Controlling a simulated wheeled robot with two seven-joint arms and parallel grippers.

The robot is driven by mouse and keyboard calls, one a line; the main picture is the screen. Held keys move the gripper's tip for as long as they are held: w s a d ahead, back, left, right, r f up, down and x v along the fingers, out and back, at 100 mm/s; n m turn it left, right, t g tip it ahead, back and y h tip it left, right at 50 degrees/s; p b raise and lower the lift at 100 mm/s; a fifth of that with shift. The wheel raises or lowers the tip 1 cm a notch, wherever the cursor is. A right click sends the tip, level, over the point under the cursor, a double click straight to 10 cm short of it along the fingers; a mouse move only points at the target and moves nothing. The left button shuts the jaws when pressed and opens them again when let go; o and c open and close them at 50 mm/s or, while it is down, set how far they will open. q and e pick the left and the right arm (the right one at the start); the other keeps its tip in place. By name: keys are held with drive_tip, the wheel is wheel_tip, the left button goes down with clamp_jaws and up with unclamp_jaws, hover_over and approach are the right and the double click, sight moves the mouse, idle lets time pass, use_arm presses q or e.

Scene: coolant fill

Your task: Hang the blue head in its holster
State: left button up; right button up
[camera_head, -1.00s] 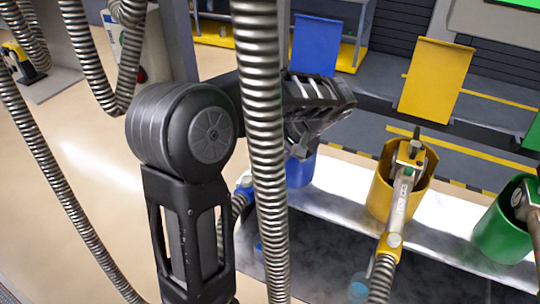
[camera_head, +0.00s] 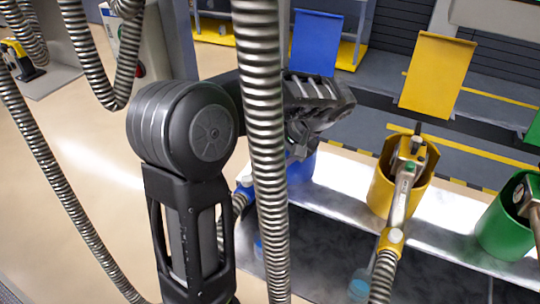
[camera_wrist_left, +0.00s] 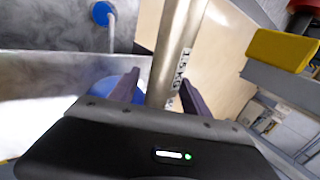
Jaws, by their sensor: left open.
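The blue holster (camera_head: 300,172) stands on the metal ledge, partly hidden by my left arm and a hanging hose. My left gripper (camera_head: 298,150) is just above it. In the left wrist view, my left gripper (camera_wrist_left: 158,92) is open, its two dark fingers on either side of the metal tube of the blue head (camera_wrist_left: 178,45). The tube carries a weight label. Part of the blue holster (camera_wrist_left: 97,91) shows beside the left finger. The head's blue collar (camera_head: 244,187) shows left of the hose in the head view. How deep the head sits in the holster is hidden.
A yellow holster (camera_head: 381,190) and a green holster (camera_head: 500,235) stand to the right, each with its own head. A corrugated metal hose (camera_head: 262,120) hangs in front of my arm. A blue panel (camera_head: 316,42) and a yellow panel (camera_head: 437,76) stand behind.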

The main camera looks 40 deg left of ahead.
sight(278, 147)
use_arm(q)
drive_tip(key=shift+f, duration=0.1)
drive_tip(key=p+v, duration=0.5)
drive_tip(key=v, duration=0.2)
drive_tip(key=shift+s+r, duration=0.1)
drive_tip(key=shift+r, duration=0.15)
drive_tip(key=shift+d+r+p, duration=0.2)
drive_tip(key=shift+r+p, duration=0.05)
drive_tip(key=shift+p, duration=0.05)
drive_tip(key=shift+f, duration=0.1)
idle(0.6)
